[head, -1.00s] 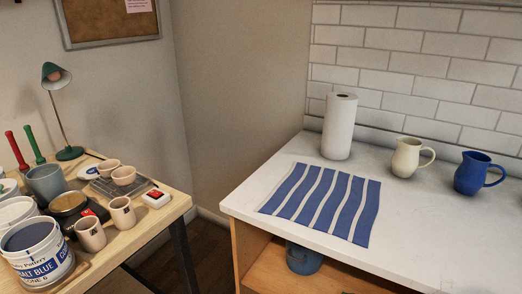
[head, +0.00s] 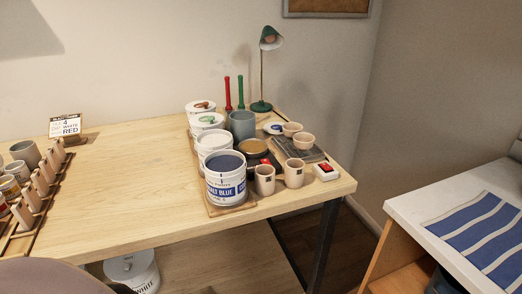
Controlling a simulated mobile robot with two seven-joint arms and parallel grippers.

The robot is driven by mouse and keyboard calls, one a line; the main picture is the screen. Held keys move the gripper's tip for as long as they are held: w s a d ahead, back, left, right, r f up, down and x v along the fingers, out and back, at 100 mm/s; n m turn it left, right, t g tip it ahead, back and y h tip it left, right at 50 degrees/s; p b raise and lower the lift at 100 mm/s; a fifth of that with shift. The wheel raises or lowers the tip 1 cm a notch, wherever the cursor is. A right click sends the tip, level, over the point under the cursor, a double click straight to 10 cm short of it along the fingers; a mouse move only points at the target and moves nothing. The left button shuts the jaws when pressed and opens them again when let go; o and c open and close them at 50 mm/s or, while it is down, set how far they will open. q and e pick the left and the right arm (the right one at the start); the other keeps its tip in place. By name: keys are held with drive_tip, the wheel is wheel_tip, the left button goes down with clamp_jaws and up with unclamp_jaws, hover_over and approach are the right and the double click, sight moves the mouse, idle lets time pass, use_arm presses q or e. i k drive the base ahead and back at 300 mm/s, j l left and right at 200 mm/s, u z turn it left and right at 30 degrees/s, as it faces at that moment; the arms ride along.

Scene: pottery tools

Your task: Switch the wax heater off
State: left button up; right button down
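A round dark pot with a brown surface (head: 254,149), which looks like the wax heater, stands among the pots on the right part of the wooden table. A small red part (head: 264,161) shows at its front, partly hidden behind a cup. A separate white box with a red rocker switch (head: 326,172) lies near the table's right front corner. I cannot tell which way either is set. Neither of my grippers is in view.
The cobalt blue tub (head: 226,189) and two cups (head: 264,180) (head: 294,172) stand in front of the pot. A green lamp (head: 261,105) stands behind. The middle of the wooden table (head: 135,165) is clear. A counter with a striped cloth (head: 480,232) is at right.

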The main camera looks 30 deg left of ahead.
sight(266, 161)
drive_tip(key=u, duration=1.05)
